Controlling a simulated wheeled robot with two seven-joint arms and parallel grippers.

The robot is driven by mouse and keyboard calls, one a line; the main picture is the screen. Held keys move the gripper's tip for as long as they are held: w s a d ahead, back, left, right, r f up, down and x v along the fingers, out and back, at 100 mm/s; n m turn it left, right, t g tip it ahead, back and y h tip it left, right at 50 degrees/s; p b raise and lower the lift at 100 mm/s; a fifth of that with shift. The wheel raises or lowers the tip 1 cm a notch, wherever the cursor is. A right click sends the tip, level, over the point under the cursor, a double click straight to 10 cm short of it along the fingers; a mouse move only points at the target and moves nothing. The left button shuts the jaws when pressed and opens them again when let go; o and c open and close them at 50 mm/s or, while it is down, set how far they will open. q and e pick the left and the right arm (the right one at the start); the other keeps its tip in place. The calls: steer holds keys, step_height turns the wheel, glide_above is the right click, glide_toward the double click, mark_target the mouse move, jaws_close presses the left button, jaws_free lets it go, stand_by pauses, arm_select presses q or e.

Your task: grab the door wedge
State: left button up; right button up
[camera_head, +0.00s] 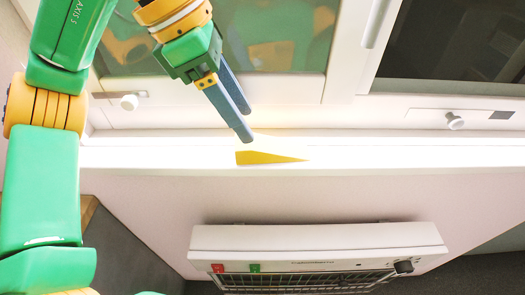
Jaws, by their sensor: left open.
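The yellow door wedge (262,158) lies on the bright white window sill (400,158), its thin end pointing right. My left gripper (247,125) comes in from above and left on a green and orange arm. Its two dark blue fingers are open, with a narrow gap showing between them. The fingertips are close above the wedge's thick left end. I cannot tell whether they touch it. My right gripper is not in view.
A window with white frames and knobs (455,121) stands right behind the sill. Below the sill a white heater (320,240) with a wire grille sticks out from the wall. The sill is clear to the right of the wedge.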

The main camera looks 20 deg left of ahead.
mark_target(260, 142)
arm_select(q)
steer(key=x, duration=0.6)
steer(key=shift+f, duration=0.1)
jaws_close()
steer(key=shift+w, duration=0.1)
